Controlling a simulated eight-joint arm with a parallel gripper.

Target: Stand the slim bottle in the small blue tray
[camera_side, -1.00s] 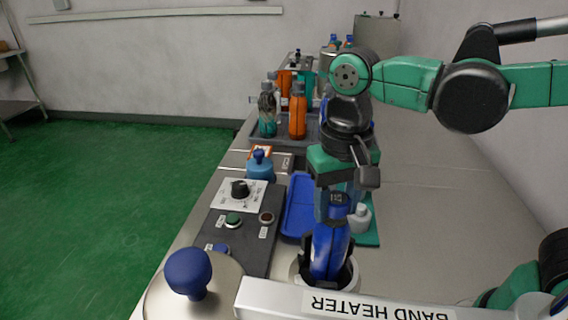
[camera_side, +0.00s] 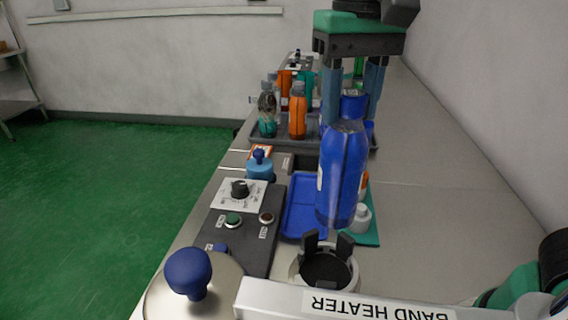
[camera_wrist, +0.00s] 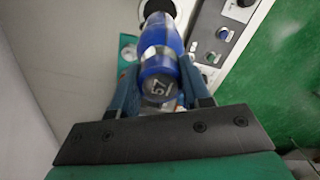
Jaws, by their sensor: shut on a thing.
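The slim blue bottle (camera_side: 343,168) hangs upright, slightly tilted, in my gripper (camera_side: 354,95). The gripper's fingers are shut on its upper part near the cap. The bottle is above the dark holder cup with black prongs (camera_side: 325,264), clear of it. In the wrist view the bottle (camera_wrist: 160,45) points away between the fingers (camera_wrist: 158,95), its cap marked 57 facing the camera. The small blue tray (camera_side: 300,208) lies flat behind the holder and left of the bottle in the side view; the bottle hides its right part. The visible part of the tray is empty.
A control panel (camera_side: 231,225) with a knob and buttons is left of the tray. A white bottle (camera_side: 360,217) stands on a green mat (camera_side: 373,236) to the right. A grey tray (camera_side: 283,138) with several bottles is behind. The band heater bar (camera_side: 340,303) crosses the front.

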